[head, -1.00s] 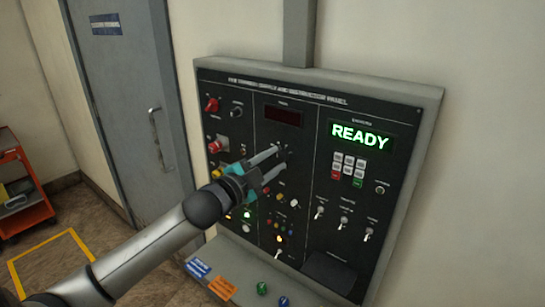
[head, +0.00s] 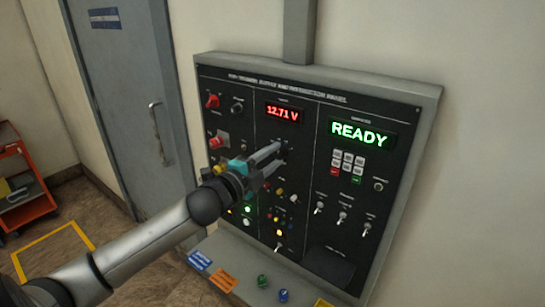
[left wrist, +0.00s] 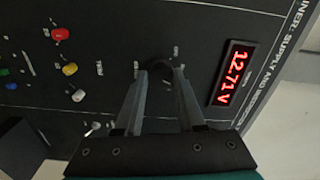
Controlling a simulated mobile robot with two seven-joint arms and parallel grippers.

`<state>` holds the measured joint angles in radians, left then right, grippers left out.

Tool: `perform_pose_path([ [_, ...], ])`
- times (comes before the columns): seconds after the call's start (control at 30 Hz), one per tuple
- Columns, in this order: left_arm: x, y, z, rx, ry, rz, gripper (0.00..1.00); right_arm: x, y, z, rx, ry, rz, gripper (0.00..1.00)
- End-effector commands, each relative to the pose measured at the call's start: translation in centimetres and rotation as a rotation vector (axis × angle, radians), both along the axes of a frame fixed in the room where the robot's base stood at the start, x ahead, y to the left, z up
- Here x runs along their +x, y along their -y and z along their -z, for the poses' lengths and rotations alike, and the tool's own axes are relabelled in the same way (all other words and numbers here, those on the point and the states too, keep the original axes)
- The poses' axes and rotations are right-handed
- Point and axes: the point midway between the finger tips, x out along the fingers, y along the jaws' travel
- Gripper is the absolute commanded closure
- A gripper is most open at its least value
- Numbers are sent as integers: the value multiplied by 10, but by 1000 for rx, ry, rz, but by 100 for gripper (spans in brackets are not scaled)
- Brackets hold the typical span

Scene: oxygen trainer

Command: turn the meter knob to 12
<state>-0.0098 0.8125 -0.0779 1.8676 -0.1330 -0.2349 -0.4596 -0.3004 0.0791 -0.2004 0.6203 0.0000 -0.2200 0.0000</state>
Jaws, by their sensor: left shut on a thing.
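The meter knob (left wrist: 157,68) is a small dark knob on the black panel, just below the meter display. My left gripper (head: 281,152) reaches it from the lower left, its two long grey fingers closed on the knob, one on each side. In the left wrist view the fingers (left wrist: 160,80) hide much of the knob, and its pointer cannot be made out. The meter display (head: 283,113) glows red and reads 12.71 V; it also shows in the left wrist view (left wrist: 232,73). My right gripper is not in view.
Colored buttons and lamps (head: 248,209) lie below the gripper. Red knobs (head: 213,101) are at the panel's left. A green READY screen (head: 359,134), keypad (head: 348,163) and toggle switches (head: 342,216) are at the right. A ledge (head: 240,268) juts out below.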

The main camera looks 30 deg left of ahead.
Motion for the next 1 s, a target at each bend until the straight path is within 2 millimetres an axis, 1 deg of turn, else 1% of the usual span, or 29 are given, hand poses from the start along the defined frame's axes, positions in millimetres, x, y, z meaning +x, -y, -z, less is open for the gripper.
perform_pose_path([
  [0.2, 0, 0, 1, -1, -1, 1, 100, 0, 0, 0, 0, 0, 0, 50],
  [0.23, 0, 0, 1, -1, -1, 1, 60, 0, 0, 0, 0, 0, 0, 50],
  [0.4, 0, 0, 1, -1, -1, 0, 41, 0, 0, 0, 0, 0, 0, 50],
  [0.5, 0, 0, 0, -2, -1, 0, 32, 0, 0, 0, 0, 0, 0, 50],
  [0.8, -2, 0, 0, -2, 0, 0, 32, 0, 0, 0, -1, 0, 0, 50],
  [0.87, -4, 0, 1, -2, 0, 0, 32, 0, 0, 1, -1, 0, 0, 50],
  [1.0, -16, -1, 2, -1, -2, 0, 32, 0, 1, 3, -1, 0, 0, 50],
])
